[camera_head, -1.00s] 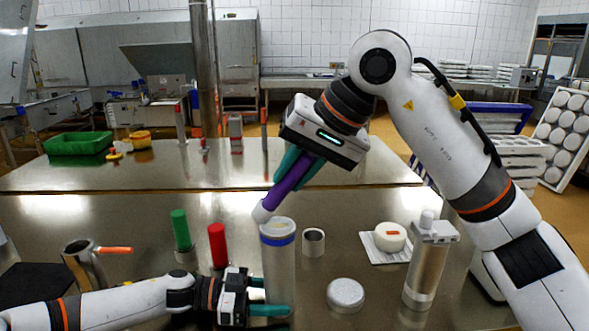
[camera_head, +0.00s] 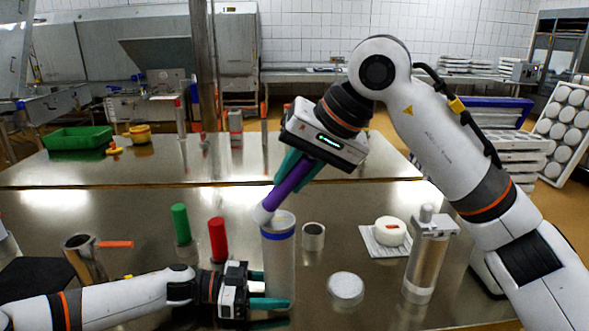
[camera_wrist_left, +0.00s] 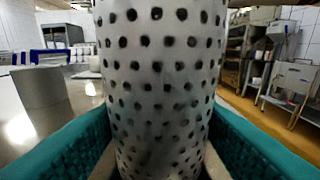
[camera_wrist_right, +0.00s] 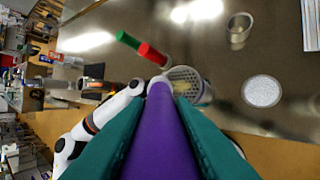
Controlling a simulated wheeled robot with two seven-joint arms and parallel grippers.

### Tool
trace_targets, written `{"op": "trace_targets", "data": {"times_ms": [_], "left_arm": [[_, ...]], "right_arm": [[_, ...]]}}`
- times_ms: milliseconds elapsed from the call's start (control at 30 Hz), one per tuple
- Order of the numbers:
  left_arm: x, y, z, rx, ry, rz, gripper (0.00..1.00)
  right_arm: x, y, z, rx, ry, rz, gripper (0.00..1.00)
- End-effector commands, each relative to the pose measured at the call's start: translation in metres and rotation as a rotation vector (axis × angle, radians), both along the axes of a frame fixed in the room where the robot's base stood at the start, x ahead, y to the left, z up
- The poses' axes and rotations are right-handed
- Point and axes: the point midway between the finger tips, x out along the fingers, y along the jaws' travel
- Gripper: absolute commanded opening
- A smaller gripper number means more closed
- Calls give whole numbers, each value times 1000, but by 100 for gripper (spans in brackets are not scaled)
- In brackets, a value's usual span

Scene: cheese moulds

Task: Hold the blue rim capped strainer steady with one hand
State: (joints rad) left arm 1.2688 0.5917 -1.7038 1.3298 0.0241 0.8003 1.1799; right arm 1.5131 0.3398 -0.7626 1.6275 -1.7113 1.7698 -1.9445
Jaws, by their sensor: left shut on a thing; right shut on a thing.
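The strainer (camera_head: 280,255) is a tall, pale cylinder with a blue band near its top, standing upright on the near table. My left gripper (camera_head: 272,291) is shut around its lower part. In the left wrist view the perforated wall of the strainer (camera_wrist_left: 160,90) fills the space between the teal fingers. My right gripper (camera_head: 301,171) is shut on a purple-handled tool (camera_head: 289,190) with a rounded white end. That end is at the left side of the strainer's top; I cannot tell whether it touches. In the right wrist view the strainer's top (camera_wrist_right: 187,84) shows partly behind the tool.
A green cylinder (camera_head: 181,224) and a red cylinder (camera_head: 217,239) stand left of the strainer. A small metal cup (camera_head: 313,237), a white disc (camera_head: 345,289) and a tall metal cylinder (camera_head: 422,262) are to its right. A metal jug (camera_head: 84,259) stands far left.

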Motion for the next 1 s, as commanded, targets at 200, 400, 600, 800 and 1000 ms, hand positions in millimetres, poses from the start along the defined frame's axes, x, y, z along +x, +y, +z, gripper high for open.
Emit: {"op": "trace_targets", "data": {"times_ms": [200,400,600,800,1000], "left_arm": [[0,0,-1,1,1,0,40],[0,0,-1,1,1,0,40],[0,0,-1,1,0,0,40],[0,0,-1,1,0,0,40],[0,0,-1,1,1,0,40]], "right_arm": [[1,-5,0,-1,0,-2,0],[2,-22,1,1,0,-2,0],[3,-31,2,1,0,0,0],[4,-41,2,1,0,-2,0],[5,-57,1,1,0,-1,0]]}}
